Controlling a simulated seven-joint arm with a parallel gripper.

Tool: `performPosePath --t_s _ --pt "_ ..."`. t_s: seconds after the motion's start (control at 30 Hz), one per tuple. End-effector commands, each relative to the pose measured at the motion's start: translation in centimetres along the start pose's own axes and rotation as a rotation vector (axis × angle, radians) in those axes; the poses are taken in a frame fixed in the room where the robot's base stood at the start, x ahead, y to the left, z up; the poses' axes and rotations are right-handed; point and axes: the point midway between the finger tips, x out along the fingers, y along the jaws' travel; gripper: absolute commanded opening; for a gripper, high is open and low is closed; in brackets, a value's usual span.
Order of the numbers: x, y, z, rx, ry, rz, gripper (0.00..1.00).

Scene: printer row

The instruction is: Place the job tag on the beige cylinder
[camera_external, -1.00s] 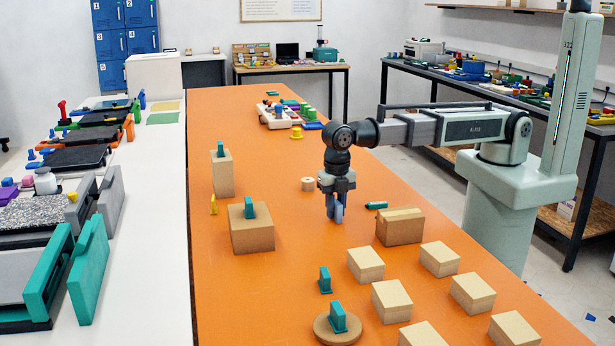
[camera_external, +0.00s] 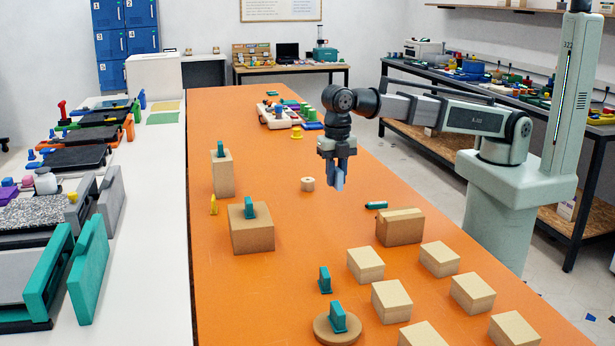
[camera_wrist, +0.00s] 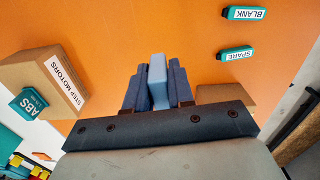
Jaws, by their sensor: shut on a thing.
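My gripper (camera_external: 338,186) is shut on a light blue piece and holds it above the orange table. In the wrist view the light blue piece (camera_wrist: 157,82) sits between the two dark fingers; I see no writing on it and cannot tell if it is the job tag. A small beige cylinder (camera_external: 307,184) stands on the table just left of my gripper in the external view, with nothing on top. A wider, low brown round block (camera_external: 322,334) stands at the front with a teal tag (camera_external: 338,316) upright on it.
Teal-topped cardboard boxes (camera_external: 252,239) (camera_external: 222,178) stand left. Another box (camera_external: 400,228) and several small blocks (camera_external: 390,300) stand right and front. The table around the cylinder is clear.

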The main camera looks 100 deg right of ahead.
Motion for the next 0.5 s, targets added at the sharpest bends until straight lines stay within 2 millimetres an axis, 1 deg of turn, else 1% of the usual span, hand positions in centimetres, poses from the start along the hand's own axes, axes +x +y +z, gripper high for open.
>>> performPosePath --t_s 0.07,0.17,0.27,0.3,0.47,0.5 --pt "-0.3 0.1 0.7 0.011 0.000 0.000 0.00" --pt "-0.6 0.3 2.4 0.036 0.000 0.001 0.00" --pt "-0.9 0.5 4.9 0.074 0.000 0.005 0.00" --pt "-1.0 0.6 6.1 0.093 0.000 0.007 0.00" --pt "-1.7 0.9 11.1 0.167 0.001 0.017 0.00" --pt "-1.9 1.0 12.4 0.186 0.001 0.020 0.00"
